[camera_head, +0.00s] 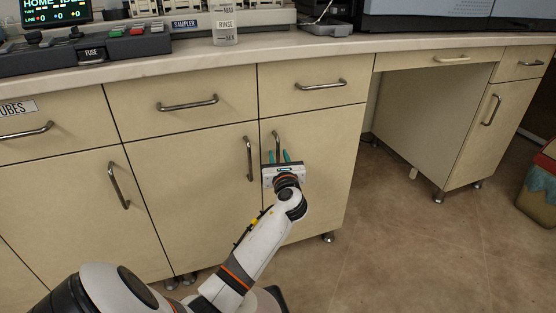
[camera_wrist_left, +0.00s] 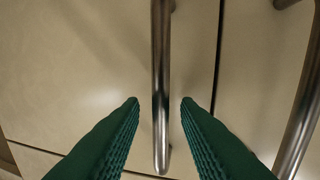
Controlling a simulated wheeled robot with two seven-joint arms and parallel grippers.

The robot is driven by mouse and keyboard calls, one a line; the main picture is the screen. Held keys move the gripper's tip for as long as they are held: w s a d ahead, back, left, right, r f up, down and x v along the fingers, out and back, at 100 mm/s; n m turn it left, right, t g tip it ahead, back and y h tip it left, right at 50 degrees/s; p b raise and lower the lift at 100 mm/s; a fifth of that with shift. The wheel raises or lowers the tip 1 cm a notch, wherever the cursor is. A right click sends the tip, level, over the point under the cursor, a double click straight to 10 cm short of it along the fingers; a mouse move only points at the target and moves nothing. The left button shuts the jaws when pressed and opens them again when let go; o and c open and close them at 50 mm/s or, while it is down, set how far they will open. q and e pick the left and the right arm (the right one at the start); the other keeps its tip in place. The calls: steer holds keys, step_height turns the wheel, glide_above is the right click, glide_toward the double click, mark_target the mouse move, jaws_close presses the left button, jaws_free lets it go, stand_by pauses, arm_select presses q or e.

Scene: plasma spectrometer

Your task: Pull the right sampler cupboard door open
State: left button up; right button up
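The right sampler cupboard door (camera_head: 325,165) is a pale panel, closed flush under a drawer. Its upright metal bar handle (camera_head: 277,142) is near the door's left edge. My left gripper (camera_head: 282,156) is at this handle, with its teal fingers either side of it. In the left wrist view the handle (camera_wrist_left: 161,60) runs down the middle, between the two green fingertips (camera_wrist_left: 159,103) of my left gripper. Gaps show on both sides, so the fingers are open and not closed on the bar. Whether the bar lies fully inside the fingers is unclear. My right gripper is out of view.
The neighbouring door's handle (camera_head: 249,158) is close on the left; it also shows in the left wrist view (camera_wrist_left: 300,110). A drawer handle (camera_head: 320,85) is above. Open floor (camera_head: 390,240) lies to the right, with a bin (camera_head: 540,185) at the far edge.

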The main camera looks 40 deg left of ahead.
arm_select(q)
steer(key=shift+w+a, duration=0.45)
steer(key=shift+a, duration=0.15)
jaws_close()
